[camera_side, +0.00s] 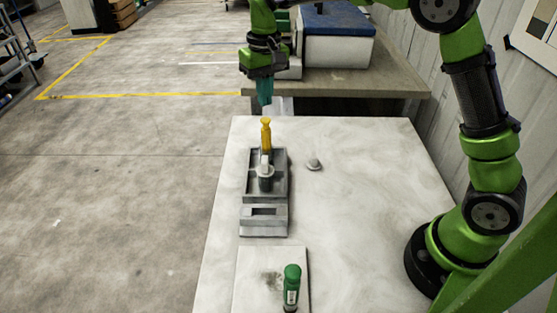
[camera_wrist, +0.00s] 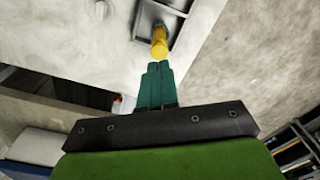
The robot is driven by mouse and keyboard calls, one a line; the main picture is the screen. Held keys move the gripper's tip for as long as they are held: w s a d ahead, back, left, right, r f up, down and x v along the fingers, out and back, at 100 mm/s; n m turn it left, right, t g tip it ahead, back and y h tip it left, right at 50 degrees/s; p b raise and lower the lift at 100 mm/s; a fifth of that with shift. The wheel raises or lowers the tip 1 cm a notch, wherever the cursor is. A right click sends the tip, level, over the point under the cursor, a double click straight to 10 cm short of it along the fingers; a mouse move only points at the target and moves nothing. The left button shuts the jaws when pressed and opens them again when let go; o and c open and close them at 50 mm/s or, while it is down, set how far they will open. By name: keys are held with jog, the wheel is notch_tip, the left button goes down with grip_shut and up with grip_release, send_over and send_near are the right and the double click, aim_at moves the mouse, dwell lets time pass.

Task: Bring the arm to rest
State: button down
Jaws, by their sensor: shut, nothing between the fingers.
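My gripper (camera_side: 264,103) is above the far end of the white table (camera_side: 365,195), with its teal fingers pointing down. In the wrist view the fingers (camera_wrist: 157,68) are together and hold nothing. A yellow-topped tool (camera_side: 266,134) stands upright in the grey tray (camera_side: 283,180), below and in front of the gripper in the side view. The wrist view shows the yellow piece (camera_wrist: 160,43) just beyond the fingertips in the picture, with a gap to the gripper.
A small grey knob-like piece (camera_side: 314,164) lies right of the tray. A grey slotted block (camera_side: 264,221) and a light board (camera_side: 249,270) with a green bottle (camera_side: 291,287) are at the front. A white box with a blue lid (camera_side: 335,45) stands on the bench behind.

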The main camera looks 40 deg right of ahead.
jog(key=s+d+r+t+y, duration=0.1)
jog(key=s+r+t, duration=0.1)
jog(key=s, duration=1)
jog(key=s+d+r+m+t+y, duration=0.1)
jog(key=s+t, duration=0.4)
jog(key=s, duration=0.7)
jog(key=shift+r, duration=0.9)
